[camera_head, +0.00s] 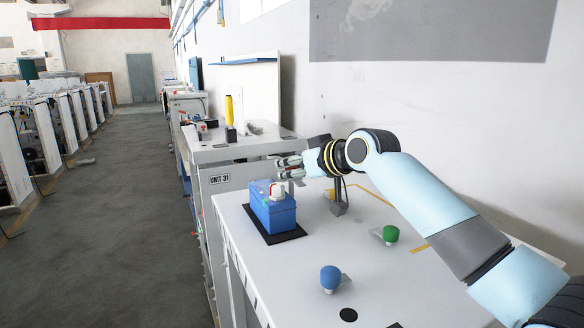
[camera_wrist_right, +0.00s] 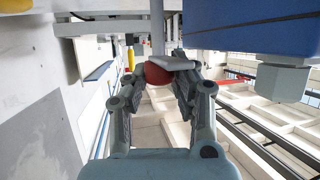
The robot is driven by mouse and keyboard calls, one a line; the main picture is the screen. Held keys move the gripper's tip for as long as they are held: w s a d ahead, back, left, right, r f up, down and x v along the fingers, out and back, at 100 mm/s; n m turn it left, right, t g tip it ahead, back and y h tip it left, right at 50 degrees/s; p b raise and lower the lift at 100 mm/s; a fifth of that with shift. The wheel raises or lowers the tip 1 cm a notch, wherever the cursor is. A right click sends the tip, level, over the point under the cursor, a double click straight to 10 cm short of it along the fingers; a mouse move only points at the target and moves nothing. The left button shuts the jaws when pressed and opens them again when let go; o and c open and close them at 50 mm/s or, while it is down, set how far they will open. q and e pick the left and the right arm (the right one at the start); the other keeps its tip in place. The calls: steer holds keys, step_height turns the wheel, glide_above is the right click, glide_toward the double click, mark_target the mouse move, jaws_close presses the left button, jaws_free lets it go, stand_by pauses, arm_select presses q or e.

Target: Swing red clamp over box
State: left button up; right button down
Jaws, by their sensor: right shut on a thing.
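A blue box (camera_head: 274,212) stands on a black mat on the white bench top. My right gripper (camera_head: 291,168) is just behind and above the box's right end. In the right wrist view, my right gripper (camera_wrist_right: 157,80) is shut on the red clamp's rounded red end (camera_wrist_right: 158,73), which sits between the fingers below a grey metal bar. The blue box (camera_wrist_right: 240,28) also fills the upper right there. A dark post (camera_head: 338,207) stands below my right wrist. My left gripper is not in view.
On the bench are a green knob (camera_head: 390,234), a blue knob (camera_head: 331,278) and a black disc (camera_head: 348,314). A second bench (camera_head: 240,150) with a yellow tool (camera_head: 229,112) adjoins behind. The wall is close on the right; a clear aisle runs left.

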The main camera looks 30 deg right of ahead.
steer(key=shift+h, duration=0.3)
steer(key=m+h, duration=0.3)
steer(key=m, duration=0.1)
steer(key=shift+a+h, duration=0.15)
steer(key=shift+h, duration=0.25)
steer(key=shift+m+g+h, duration=0.3)
steer(key=shift+m+h, duration=0.4)
steer(key=shift+h, duration=0.2)
steer(key=shift+m+g+h+b, duration=0.8)
steer(key=shift+m+h+b, duration=0.7)
steer(key=shift+m+h, duration=0.25)
steer(key=c, duration=1.3)
jaws_free()
steer(key=shift+c, duration=0.2)
